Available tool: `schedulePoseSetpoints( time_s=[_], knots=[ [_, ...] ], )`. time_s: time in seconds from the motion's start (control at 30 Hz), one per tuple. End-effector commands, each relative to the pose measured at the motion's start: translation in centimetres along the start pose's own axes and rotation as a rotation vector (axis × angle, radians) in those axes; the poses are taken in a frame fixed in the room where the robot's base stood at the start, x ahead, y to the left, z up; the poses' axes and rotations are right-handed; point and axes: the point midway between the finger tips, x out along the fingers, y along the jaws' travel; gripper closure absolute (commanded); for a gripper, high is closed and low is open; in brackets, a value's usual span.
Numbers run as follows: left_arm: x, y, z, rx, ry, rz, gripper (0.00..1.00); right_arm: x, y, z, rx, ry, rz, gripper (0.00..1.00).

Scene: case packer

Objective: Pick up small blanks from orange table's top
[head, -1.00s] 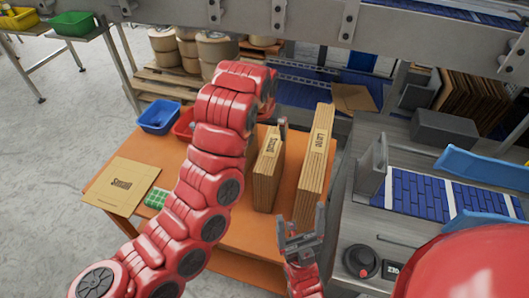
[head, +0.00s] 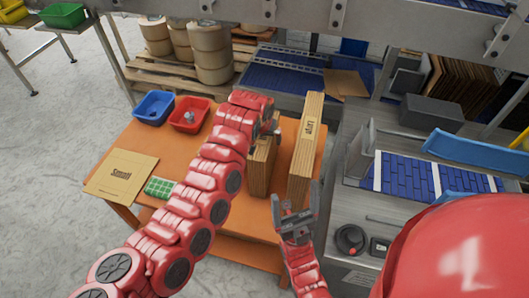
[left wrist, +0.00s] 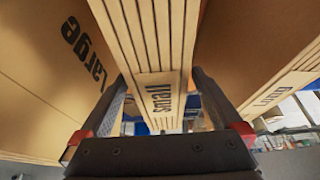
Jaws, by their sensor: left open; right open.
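The small blanks stand upright as a tan cardboard stack (head: 261,172) on the orange table (head: 237,217), partly hidden by my left arm. My left gripper (head: 270,125) is at the top of that stack. In the left wrist view, its open fingers (left wrist: 160,88) are on either side of the stack marked "Small" (left wrist: 165,100); I cannot tell whether they touch it. A single flat blank marked "Small" (head: 121,176) lies at the table's left. My right gripper (head: 295,208) is open and empty near the table's front right.
A taller stack marked "Large" (head: 306,150) stands close to the right of the small one. The conveyor machine (head: 355,205) borders the table's right.

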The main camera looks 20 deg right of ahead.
Motion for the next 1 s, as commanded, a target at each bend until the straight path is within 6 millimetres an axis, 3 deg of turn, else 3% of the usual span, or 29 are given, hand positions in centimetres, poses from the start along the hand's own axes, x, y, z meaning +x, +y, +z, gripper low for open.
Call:
schedulePoseSetpoints(
  time_s=[0.17,0.4,1.0],
  knots=[
    [1.6,-0.1,-0.3,0.001,-0.005,-0.004,0.00,1.5,0.1,-0.3,0.000,0.000,0.000,0.12],
    [3.9,0.1,-0.2,0.003,-0.002,-0.002,0.00,1.7,0.1,-0.3,0.000,0.000,0.000,0.12],
    [4.3,0.0,-0.1,-0.001,-0.001,0.000,0.00,1.5,0.1,-0.3,0.000,0.000,0.000,0.12]
  ],
)
